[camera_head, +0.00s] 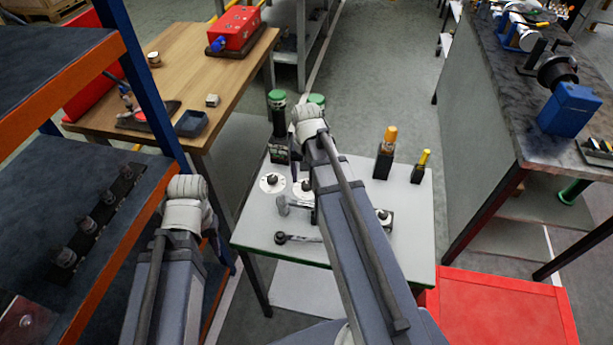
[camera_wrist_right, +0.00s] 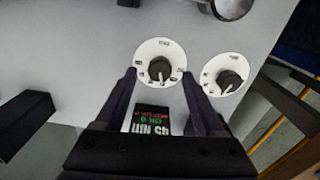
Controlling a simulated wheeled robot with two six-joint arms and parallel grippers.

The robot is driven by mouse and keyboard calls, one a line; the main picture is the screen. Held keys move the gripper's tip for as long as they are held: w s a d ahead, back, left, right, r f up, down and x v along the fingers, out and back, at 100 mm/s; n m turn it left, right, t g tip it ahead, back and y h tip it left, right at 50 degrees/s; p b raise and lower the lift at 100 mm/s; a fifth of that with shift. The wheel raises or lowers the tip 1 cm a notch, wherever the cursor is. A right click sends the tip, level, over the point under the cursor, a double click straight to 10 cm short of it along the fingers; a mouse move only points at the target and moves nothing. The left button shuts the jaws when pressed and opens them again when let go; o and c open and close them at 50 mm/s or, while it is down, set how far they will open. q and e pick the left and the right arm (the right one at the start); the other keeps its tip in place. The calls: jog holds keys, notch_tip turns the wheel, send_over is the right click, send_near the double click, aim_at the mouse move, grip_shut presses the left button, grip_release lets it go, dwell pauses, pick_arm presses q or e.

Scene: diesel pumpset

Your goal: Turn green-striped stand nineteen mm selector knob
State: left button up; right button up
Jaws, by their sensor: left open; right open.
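A light grey stand (camera_head: 410,205) with a green edge is in the middle of the head view. It carries two white dials with dark knobs, a left dial (camera_head: 265,186) and a right dial (camera_head: 303,195), partly covered by my right arm. In the right wrist view, one knob (camera_wrist_right: 160,70) lies between the fingertips of my open right gripper (camera_wrist_right: 159,76); contact cannot be told. The other knob (camera_wrist_right: 228,79) is to its right. The dial markings are too small to read. My left gripper (camera_head: 211,222) is mostly hidden by its wrist, left of the stand.
An orange-topped bottle (camera_head: 385,155) and a yellow-topped one (camera_head: 421,165) stand on the right part. A blue-and-orange shelf (camera_head: 110,195) is close to my left arm. A red box (camera_head: 505,310) is at lower right.

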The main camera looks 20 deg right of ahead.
aim_at(307, 184)
notch_tip(307, 184, up, 6)
jog(key=p, duration=0.4)
jog(key=shift+f, duration=0.25)
jog(key=shift+f, duration=0.1)
jog(key=shift+a, duration=0.1)
jog(key=s+a+n, duration=0.1)
jog(key=a, duration=0.2)
jog(key=s+a+n, duration=0.1)
jog(key=a+n, duration=0.1)
jog(key=a, duration=0.1)
jog(key=s+a+n, duration=0.1)
jog(key=s+a, duration=0.1)
jog(key=a, duration=0.2)
jog(key=shift+s+a+h, duration=0.1)
jog(key=shift+h, duration=0.2)
jog(key=s+a+n, duration=0.6)
jog(key=s+a, duration=0.1)
jog(key=a, duration=0.2)
jog(key=shift+a+h, duration=0.3)
